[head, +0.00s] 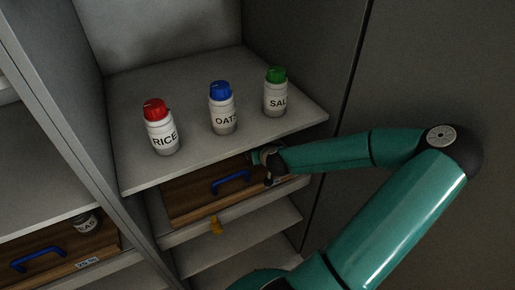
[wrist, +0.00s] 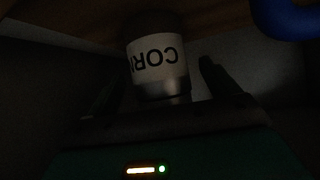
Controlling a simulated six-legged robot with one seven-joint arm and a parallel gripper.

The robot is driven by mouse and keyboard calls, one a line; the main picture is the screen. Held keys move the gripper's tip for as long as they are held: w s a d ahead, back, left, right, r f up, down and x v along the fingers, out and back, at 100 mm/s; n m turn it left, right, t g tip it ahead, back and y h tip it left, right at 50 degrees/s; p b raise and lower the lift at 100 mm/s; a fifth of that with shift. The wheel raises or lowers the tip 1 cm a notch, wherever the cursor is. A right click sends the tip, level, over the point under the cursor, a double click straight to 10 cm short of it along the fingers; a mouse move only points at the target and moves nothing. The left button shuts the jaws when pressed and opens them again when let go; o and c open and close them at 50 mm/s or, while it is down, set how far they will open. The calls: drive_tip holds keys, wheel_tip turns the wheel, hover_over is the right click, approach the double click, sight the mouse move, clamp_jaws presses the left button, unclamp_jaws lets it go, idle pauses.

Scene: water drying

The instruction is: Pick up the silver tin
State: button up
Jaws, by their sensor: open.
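The silver tin (wrist: 164,90) shows in the wrist view, with a white label that reads "COR" and part of another letter, upside down in the picture. Its metal end points toward my gripper. My gripper (wrist: 158,82) is open, with one dark finger on each side of the tin. The picture is too dark to tell whether either finger touches it. In the head view my gripper (head: 263,168) is just below the top shelf, in front of the wooden drawer. I cannot make out the tin in the head view.
On the top shelf (head: 190,172) stand the RICE jar (head: 161,128), OATS jar (head: 222,108) and SALT jar (head: 275,92). The wooden drawer (head: 190,197) has a blue handle (head: 232,183). Another drawer (head: 60,248) is at lower left.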

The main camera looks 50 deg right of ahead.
drive_tip(key=shift+w+d+f, duration=0.15)
drive_tip(key=shift+w+f, duration=0.05)
drive_tip(key=shift+w, duration=0.05)
drive_tip(key=shift+s+r, duration=0.1)
drive_tip(key=shift+r, duration=0.05)
drive_tip(key=c, duration=1.4)
drive_tip(key=shift+r, duration=0.35)
drive_tip(key=shift+r, duration=0.35)
drive_tip(key=shift+a, duration=0.2)
